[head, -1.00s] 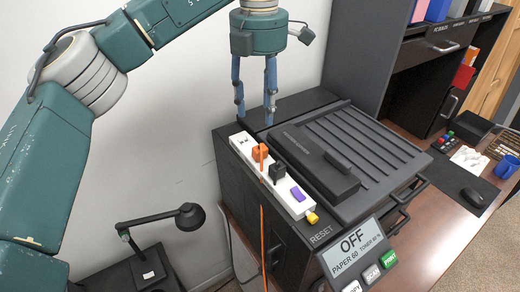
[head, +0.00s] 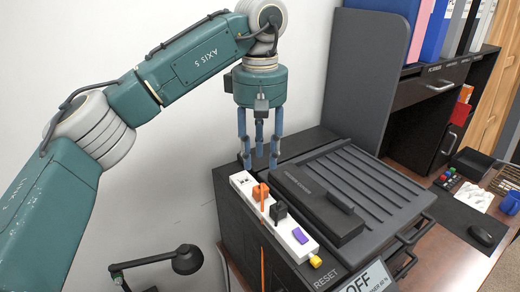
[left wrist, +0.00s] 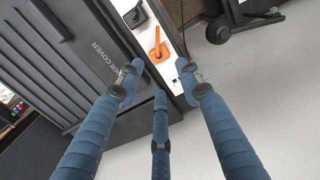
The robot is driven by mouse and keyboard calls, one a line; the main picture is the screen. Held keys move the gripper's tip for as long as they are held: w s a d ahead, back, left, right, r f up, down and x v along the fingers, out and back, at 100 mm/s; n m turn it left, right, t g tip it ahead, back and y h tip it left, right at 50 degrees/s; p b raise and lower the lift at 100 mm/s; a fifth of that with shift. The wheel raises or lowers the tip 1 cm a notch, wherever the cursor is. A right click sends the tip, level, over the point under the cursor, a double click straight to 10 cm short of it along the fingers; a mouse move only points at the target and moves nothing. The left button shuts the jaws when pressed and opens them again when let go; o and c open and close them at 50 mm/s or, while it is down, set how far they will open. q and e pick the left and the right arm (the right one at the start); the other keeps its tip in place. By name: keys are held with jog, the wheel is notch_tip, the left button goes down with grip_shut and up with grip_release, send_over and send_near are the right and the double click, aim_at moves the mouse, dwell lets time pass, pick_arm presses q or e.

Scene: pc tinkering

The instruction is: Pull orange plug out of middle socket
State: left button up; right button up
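The white power strip (head: 241,181) lies on the black printer's left edge. The orange plug (head: 260,191) sits in it, with an orange cable hanging down the front. A black plug (head: 278,211) is beside it, nearer the front. In the left wrist view, the orange plug (left wrist: 158,50) is beyond my fingertips. My left gripper (head: 259,162) points down above the strip's far end, its blue fingers spread, open and empty. It is apart from the orange plug. My right gripper is not in view.
A purple switch (head: 300,236) and a yellow piece (head: 316,262) are at the strip's near end. The black printer (head: 370,190) fills the space right of the strip. A black lamp (head: 186,259) stands lower left. A white wall is behind.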

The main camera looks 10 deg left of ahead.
aim_at(260, 186)
pick_arm(q)
notch_tip(260, 186, down, 8)
jog(key=p, duration=0.2)
jog(key=shift+f+p, duration=0.15)
jog(key=shift+p, duration=0.15)
jog(key=shift+f, duration=0.85)
jog(key=shift+c, duration=0.2)
grip_shut()
jog(key=shift+w+r+p, duration=0.1)
jog(key=shift+r+p, duration=0.2)
jog(key=shift+r, duration=0.1)
jog(key=shift+r, duration=0.25)
jog(key=shift+r+p, duration=1.1)
jog(key=shift+r, duration=0.8)
